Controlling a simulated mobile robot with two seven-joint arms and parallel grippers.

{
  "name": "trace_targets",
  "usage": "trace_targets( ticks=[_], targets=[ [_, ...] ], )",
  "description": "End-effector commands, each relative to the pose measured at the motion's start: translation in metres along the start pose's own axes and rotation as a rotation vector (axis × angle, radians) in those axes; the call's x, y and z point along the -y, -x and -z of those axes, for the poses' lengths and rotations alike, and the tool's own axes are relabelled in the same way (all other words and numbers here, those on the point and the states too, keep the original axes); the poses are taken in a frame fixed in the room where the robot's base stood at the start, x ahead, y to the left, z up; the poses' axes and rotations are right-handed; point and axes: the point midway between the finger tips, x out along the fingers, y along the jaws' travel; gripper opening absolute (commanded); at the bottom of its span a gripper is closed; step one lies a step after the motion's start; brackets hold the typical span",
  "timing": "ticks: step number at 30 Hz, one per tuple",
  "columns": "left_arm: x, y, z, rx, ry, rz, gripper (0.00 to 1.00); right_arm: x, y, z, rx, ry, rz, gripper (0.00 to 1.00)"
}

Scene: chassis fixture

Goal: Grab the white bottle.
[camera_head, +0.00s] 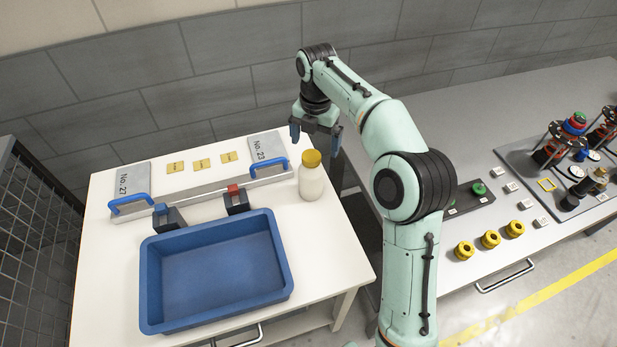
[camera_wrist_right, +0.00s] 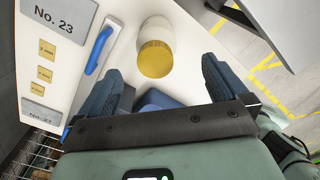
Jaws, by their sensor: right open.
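The white bottle (camera_head: 311,181) with a yellow cap stands upright on the white table, right of the blue handle by the No.23 plate. It also shows in the right wrist view (camera_wrist_right: 156,48), seen from above, cap towards the camera. My right gripper (camera_head: 315,140) is open and empty, above and behind the bottle in the head view. In the right wrist view its two blue fingers (camera_wrist_right: 160,88) are spread apart, with the bottle beyond their tips and between their directions. They do not touch it. My left gripper is in neither view.
The white table (camera_head: 105,265) carries a blue tray (camera_head: 287,275) at the front. A metal bar with blue handles (camera_head: 270,170) lies left of the bottle. Two dark blocks (camera_head: 237,200) stand behind the tray. A grey table (camera_head: 480,130) with several parts is at the right.

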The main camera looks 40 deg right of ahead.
Motion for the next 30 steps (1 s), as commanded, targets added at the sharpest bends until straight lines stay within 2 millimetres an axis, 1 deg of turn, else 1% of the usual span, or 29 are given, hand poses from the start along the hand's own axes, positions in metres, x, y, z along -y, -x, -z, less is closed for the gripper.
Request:
trace_targets(
  ticks=[1, 3, 6, 11, 17, 19, 23, 29, 30],
  targets=[
    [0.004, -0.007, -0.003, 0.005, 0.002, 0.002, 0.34, 0.001, -0.014, 0.001, -0.003, -0.001, 0.004, 1.0],
    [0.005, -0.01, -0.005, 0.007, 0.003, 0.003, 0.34, 0.001, -0.025, 0.001, -0.003, 0.0, 0.003, 1.0],
    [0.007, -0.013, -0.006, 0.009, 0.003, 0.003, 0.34, 0.0, -0.035, 0.001, -0.001, -0.001, 0.001, 1.0],
    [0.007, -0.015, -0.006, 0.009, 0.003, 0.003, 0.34, -0.001, -0.043, 0.001, -0.001, -0.001, 0.0, 1.0],
    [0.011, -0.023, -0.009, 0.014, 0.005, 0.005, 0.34, -0.006, -0.073, 0.008, -0.003, 0.0, 0.002, 1.0],
    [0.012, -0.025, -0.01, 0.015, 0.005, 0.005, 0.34, -0.006, -0.082, 0.007, -0.002, -0.001, 0.001, 1.0],
    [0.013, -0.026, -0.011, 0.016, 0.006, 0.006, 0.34, -0.006, -0.089, 0.007, 0.0, -0.002, -0.002, 1.0],
    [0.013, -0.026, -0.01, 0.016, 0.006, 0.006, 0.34, -0.006, -0.089, 0.007, 0.0, -0.002, -0.002, 1.0],
    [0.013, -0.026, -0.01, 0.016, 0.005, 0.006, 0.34, -0.006, -0.089, 0.007, 0.0, -0.002, -0.002, 0.94]
  ],
)
